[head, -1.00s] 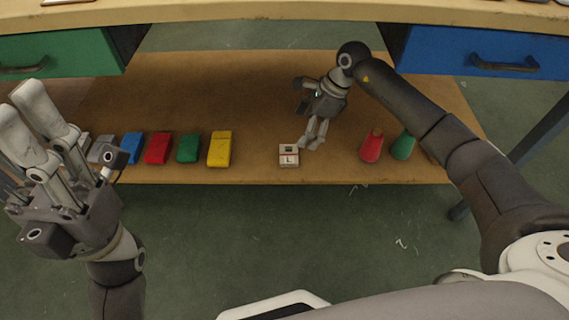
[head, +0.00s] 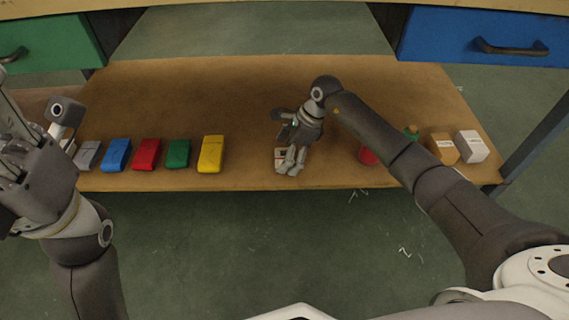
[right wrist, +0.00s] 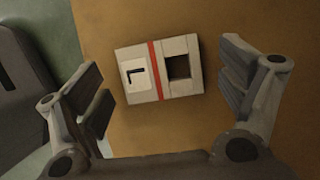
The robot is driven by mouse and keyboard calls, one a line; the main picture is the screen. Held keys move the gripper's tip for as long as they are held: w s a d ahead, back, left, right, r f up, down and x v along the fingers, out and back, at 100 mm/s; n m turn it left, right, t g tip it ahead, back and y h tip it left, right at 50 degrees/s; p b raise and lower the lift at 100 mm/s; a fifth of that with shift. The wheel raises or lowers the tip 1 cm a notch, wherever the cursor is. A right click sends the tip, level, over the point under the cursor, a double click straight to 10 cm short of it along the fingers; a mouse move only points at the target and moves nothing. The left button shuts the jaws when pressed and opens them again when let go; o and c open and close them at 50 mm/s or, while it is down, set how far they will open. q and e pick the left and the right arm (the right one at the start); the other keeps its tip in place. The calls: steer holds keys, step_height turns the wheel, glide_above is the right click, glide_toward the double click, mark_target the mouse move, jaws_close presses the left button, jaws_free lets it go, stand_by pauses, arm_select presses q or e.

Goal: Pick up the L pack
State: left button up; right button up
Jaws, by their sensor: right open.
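The L pack (right wrist: 160,72) is a pale grey box with a red stripe, a dark square opening and a white label marked L. It lies on the lower wooden shelf. In the head view the pack (head: 280,156) is partly hidden behind my right gripper (head: 290,168). In the right wrist view my right gripper (right wrist: 165,90) is open, with one finger on each side of the pack and a gap on both sides. My left gripper (head: 25,140) is at the left edge, far from the pack; its fingertips are cut off.
Left of the pack lie a yellow pack (head: 210,154), a green one (head: 178,153), a red one (head: 146,154), a blue one (head: 116,154) and a grey one (head: 87,155). To the right are a red object (head: 368,155), an orange box (head: 443,148) and a white box (head: 471,146).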

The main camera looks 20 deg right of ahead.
steer(key=shift+f, duration=0.1)
steer(key=c, duration=1.1)
